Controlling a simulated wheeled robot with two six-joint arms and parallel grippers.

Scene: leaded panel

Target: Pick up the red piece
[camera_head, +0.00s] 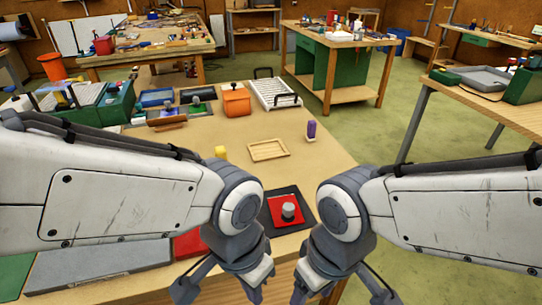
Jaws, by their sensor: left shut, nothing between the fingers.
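A red square piece (278,222) with a grey knob (289,211) on top lies on a dark square base (304,208) near the table's front edge, between my two arms. My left gripper (250,287) is low in the picture, in front of and left of the red piece, apart from it. It is shut and empty. My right gripper (340,293) is at the bottom, right of the left one and apart from the piece. Its fingertips are near the picture's lower edge, and its jaw state is unclear. Another red surface (190,244) is partly hidden by my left arm.
A shallow wooden tray (268,157) lies behind the red piece, with a purple-topped piece (311,131) to its right and a yellow piece (221,152) to its left. An orange box (236,103) and a white rack (272,94) stand farther back.

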